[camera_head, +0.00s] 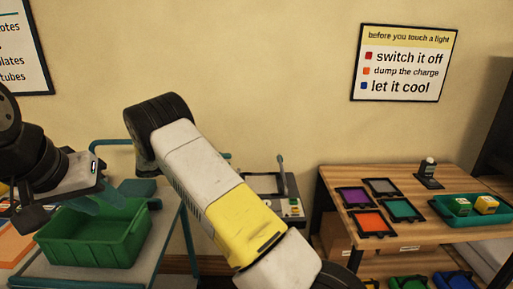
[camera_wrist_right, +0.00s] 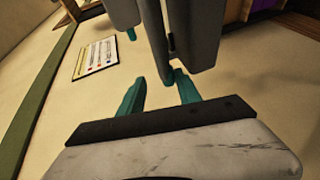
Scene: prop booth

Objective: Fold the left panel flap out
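A grey device (camera_head: 270,184) with a thin upright teal-tipped piece (camera_head: 281,168) and small buttons shows behind my right arm in the head view. The arm covers much of it. In the right wrist view, dark grey panels (camera_wrist_right: 196,30) with small teal tabs hang in from the top; I cannot tell for sure which is the left flap. My right gripper (camera_wrist_right: 160,88) is open and empty, one fingertip close to a teal tab; I cannot tell if they touch. It is hidden in the head view.
A green crate (camera_head: 85,250) stands on a cart at the left. A wall sign (camera_head: 404,64) hangs above.

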